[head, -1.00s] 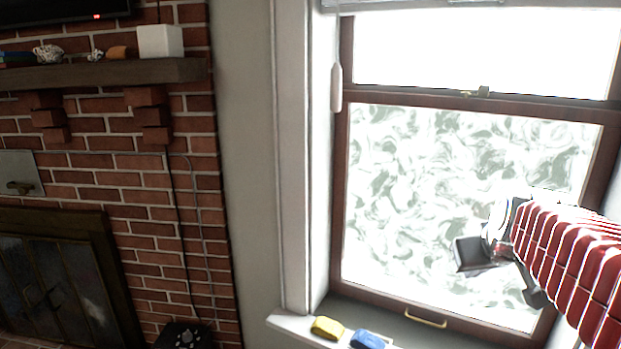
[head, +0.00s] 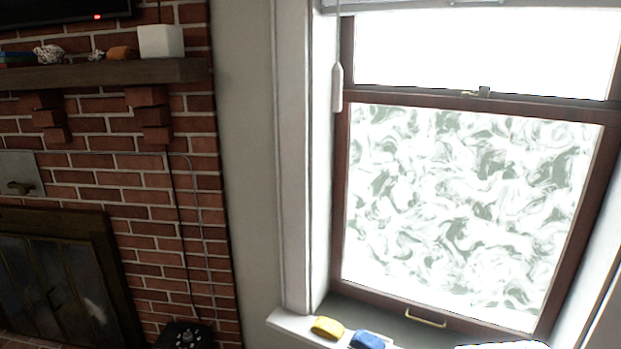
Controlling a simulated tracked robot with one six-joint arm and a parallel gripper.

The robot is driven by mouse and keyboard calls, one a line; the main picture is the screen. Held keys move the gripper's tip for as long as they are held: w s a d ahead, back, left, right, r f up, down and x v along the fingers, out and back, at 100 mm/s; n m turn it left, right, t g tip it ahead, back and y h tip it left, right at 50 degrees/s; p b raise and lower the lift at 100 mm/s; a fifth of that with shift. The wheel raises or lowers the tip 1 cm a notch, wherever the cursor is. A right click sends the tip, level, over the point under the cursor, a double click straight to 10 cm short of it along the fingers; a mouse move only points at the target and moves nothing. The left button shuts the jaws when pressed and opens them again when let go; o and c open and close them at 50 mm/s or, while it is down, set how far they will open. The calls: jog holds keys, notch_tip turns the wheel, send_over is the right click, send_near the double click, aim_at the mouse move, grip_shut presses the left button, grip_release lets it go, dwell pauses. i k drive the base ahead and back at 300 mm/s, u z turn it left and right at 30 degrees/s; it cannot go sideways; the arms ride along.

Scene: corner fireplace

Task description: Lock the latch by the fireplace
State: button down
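The window latch (head: 478,92) is a small brass and dark metal piece on the middle rail of the brown-framed window (head: 338,215), right of the fireplace. It is too small to tell whether it is locked. My gripper is out of view, so I cannot see its fingers or whether it holds anything. The brick fireplace (head: 120,185) fills the left side.
A yellow block (head: 328,327) and a blue block (head: 367,340) lie on the window sill (head: 288,322). A brass pull (head: 426,318) sits on the bottom rail. A blind cord's white tassel (head: 337,88) hangs left of the panes. The space before the window looks clear.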

aim_at(484, 91)
jog(key=u, duration=3.8)
jog(key=k, duration=1.05)
jog(key=u, duration=0.05)
